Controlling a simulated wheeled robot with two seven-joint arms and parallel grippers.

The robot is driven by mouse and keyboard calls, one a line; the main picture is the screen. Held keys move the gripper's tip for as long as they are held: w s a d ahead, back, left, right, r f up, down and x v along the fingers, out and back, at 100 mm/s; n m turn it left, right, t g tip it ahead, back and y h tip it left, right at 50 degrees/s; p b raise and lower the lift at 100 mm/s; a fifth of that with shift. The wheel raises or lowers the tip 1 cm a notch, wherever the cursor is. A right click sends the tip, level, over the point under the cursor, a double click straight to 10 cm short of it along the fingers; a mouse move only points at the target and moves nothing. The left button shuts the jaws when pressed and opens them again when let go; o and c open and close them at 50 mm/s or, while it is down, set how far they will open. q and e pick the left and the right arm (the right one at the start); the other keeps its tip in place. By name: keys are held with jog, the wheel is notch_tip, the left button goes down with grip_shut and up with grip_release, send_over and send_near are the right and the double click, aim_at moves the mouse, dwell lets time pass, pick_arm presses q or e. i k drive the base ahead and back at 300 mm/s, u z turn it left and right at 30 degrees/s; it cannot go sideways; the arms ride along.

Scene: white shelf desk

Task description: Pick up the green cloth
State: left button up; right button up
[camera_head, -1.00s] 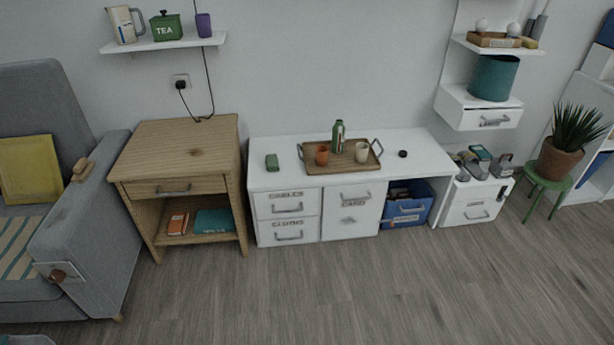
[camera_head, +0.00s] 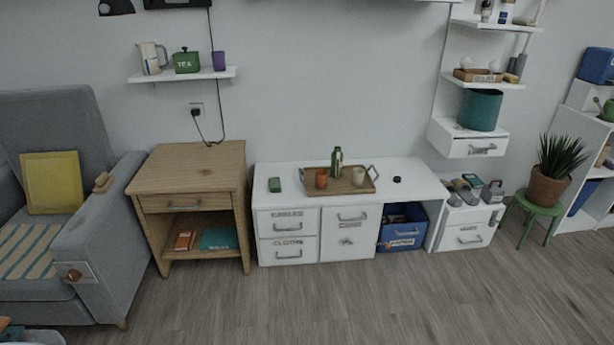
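A small green block-shaped item (camera_head: 274,185) lies on the left end of the white low desk (camera_head: 408,172). It may be the folded green cloth, but it is too small to tell. The desk's lower left drawer (camera_head: 288,251) is shut and has a label that seems to read "CLOTHS"; whatever is inside is hidden. Neither of my grippers is in view.
A wooden tray (camera_head: 365,187) with a green bottle (camera_head: 337,160) and two cups stands mid-desk. A wooden nightstand (camera_head: 190,172) and grey armchair (camera_head: 110,245) are at left. A blue bin (camera_head: 402,236) sits under the desk. The front floor is clear.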

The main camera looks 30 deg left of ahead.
aim_at(275, 183)
jog(key=u, duration=0.15)
jog(key=i, duration=2.45)
jog(key=u, duration=1.9)
jog(key=i, duration=0.9)
jog(key=u, duration=0.9)
jog(key=i, duration=0.45)
jog(key=z, duration=0.05)
